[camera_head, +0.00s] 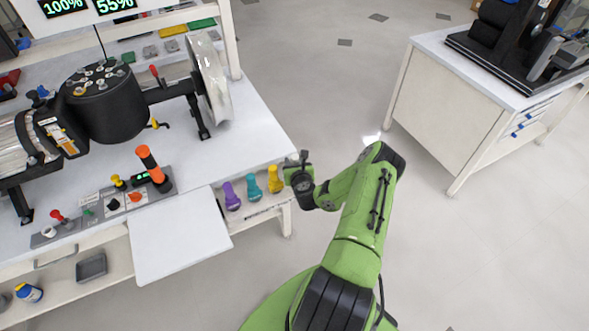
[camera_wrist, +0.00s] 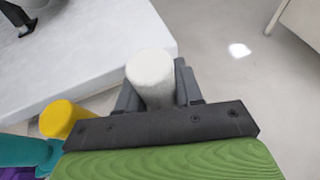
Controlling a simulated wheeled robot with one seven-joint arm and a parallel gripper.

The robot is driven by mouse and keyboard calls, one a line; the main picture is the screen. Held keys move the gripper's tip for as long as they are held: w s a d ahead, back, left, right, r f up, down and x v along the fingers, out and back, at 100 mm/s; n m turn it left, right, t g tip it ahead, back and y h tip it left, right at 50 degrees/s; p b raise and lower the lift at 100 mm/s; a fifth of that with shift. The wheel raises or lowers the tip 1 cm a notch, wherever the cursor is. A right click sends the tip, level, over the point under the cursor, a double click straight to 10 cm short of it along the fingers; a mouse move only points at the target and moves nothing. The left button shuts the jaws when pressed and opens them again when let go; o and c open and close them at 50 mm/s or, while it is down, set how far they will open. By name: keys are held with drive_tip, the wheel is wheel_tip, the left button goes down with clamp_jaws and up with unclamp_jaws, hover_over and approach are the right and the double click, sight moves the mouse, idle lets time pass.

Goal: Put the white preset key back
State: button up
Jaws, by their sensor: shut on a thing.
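The white preset key (camera_wrist: 152,72) shows in the wrist view as a pale round-ended cylinder between the dark fingers of my gripper, which is shut on it. In the head view my gripper (camera_head: 299,174) is just right of the bench's front right corner, beside the row of keys. The white key cannot be made out in that view. A purple key (camera_head: 231,197), a teal key (camera_head: 253,188) and a yellow key (camera_head: 275,179) stand in a row on a low shelf (camera_head: 262,212). The yellow key also shows in the wrist view (camera_wrist: 62,119), left of my gripper.
The white bench (camera_head: 245,135) carries a black motor-like rig (camera_head: 104,105) and a panel of coloured knobs (camera_head: 130,200). A pull-out white board (camera_head: 180,240) juts out left of the keys. A second bench (camera_head: 440,100) stands at right. The floor between is clear.

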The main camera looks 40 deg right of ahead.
drive_tip(key=shift+f, duration=0.7)
drive_tip(key=shift+r, duration=0.1)
drive_tip(key=o, duration=0.6)
drive_tip(key=shift+f, duration=0.2)
drive_tip(key=o, duration=0.5)
drive_tip(key=shift+c, duration=0.2)
